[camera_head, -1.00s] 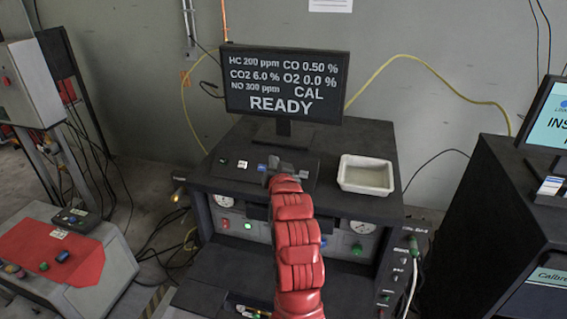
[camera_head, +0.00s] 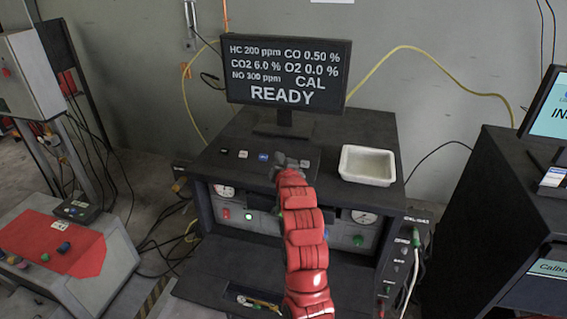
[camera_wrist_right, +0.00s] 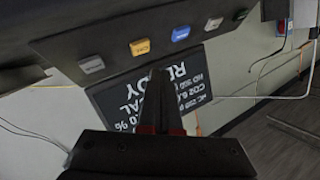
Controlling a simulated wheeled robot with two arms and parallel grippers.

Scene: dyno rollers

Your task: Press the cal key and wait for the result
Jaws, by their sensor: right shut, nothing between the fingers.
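The monitor (camera_head: 287,75) shows gas values and the words "CAL READY". My right gripper (camera_head: 280,160) is shut and empty, close to the orange key; contact cannot be told. My left gripper is not in view.
A white tray (camera_head: 367,165) stands on the console right of the keys. A dark cabinet (camera_head: 500,215) with a screen stands at the right. A grey unit with a red panel (camera_head: 52,242) stands at the left, with loose cables between.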

